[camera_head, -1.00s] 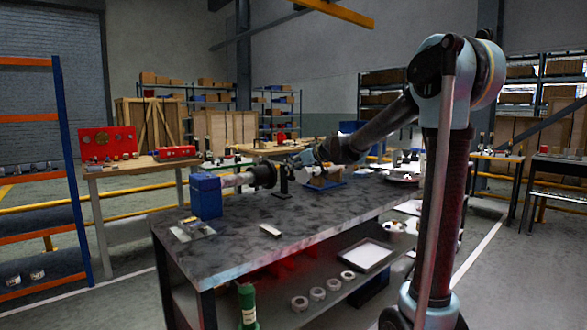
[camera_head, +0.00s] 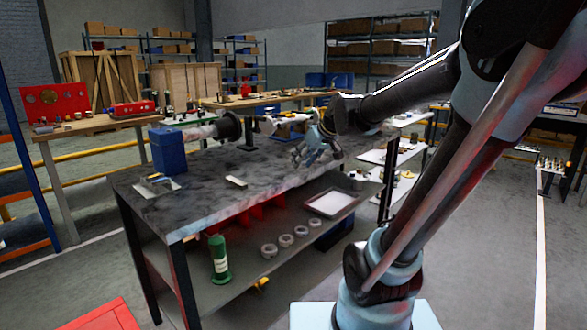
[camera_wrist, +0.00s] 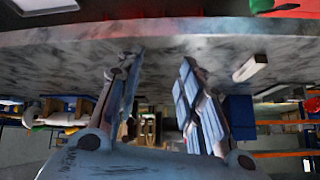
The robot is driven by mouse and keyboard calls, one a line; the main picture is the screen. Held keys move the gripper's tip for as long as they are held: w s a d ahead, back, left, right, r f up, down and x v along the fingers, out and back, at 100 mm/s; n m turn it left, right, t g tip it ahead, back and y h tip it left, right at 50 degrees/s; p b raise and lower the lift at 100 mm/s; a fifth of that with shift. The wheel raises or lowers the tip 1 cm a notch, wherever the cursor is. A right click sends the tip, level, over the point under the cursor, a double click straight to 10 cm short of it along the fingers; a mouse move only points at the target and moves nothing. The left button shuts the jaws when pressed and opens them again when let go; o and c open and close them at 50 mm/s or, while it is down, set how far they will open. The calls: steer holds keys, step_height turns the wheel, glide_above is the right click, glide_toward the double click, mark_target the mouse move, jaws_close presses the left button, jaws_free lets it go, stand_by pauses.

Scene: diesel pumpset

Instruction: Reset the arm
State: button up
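My arm (camera_head: 425,85) comes from the right and reaches over the right half of the grey marbled workbench (camera_head: 215,185). My gripper (camera_head: 304,158) hangs above the bench top near its front right side. In the wrist view the fingers of my gripper (camera_wrist: 161,68) stand apart with nothing between them. The wrist view appears upside down, with the bench top (camera_wrist: 60,60) in its upper part.
A blue block (camera_head: 168,150) with a cylindrical part stands at the bench's left. A small pale bar (camera_head: 236,182) lies near the middle. A green bottle-like object (camera_head: 218,259), several rings and a tray (camera_head: 329,202) sit on the lower shelf.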

steer(key=s+d+f+m+g+h, duration=0.2)
steer(key=s+d+f, duration=0.6)
steer(key=s, duration=0.4)
steer(key=s+d+f+m+g+h, duration=0.1)
steer(key=s+d+f+m+h, duration=0.2)
steer(key=s+d+f, duration=0.4)
steer(key=s+f+m, duration=0.1)
steer(key=s, duration=0.3)
steer(key=shift+s+d+f+g, duration=0.35)
steer(key=shift+s+g, duration=0.05)
steer(key=shift+w+f, duration=0.2)
steer(key=shift+w, duration=0.25)
